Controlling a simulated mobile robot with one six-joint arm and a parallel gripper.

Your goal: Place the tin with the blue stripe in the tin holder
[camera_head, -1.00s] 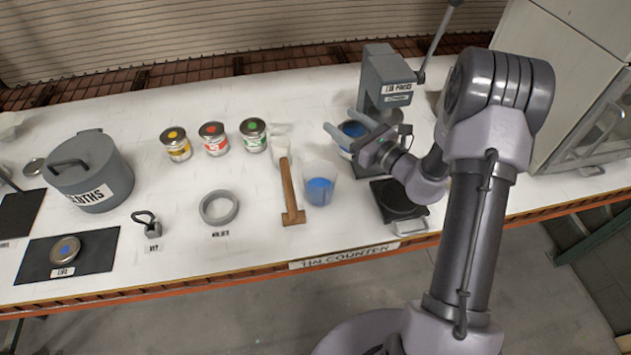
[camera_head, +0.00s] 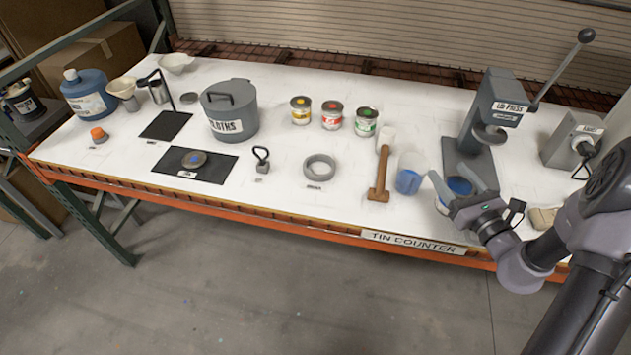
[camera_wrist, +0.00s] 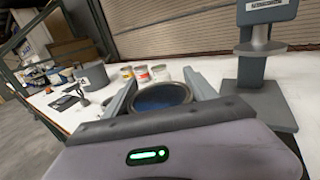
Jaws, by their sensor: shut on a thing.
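The tin with the blue stripe (camera_head: 459,187) is open at the top, with blue paint inside. It is between the fingers of my gripper (camera_head: 449,171), which is shut on it, right of the beaker. The wrist view shows the open tin (camera_wrist: 163,97) upright between both fingers; its stripe is hidden there. The tin holder (camera_head: 306,171) is an empty grey ring on the counter, well left of my gripper. Whether the tin touches the counter I cannot tell.
Yellow, red and green tins (camera_head: 332,115) stand behind. The lid press (camera_head: 493,115) is behind my gripper. A blue-dotted lid (camera_head: 194,160) lies on a black mat at left.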

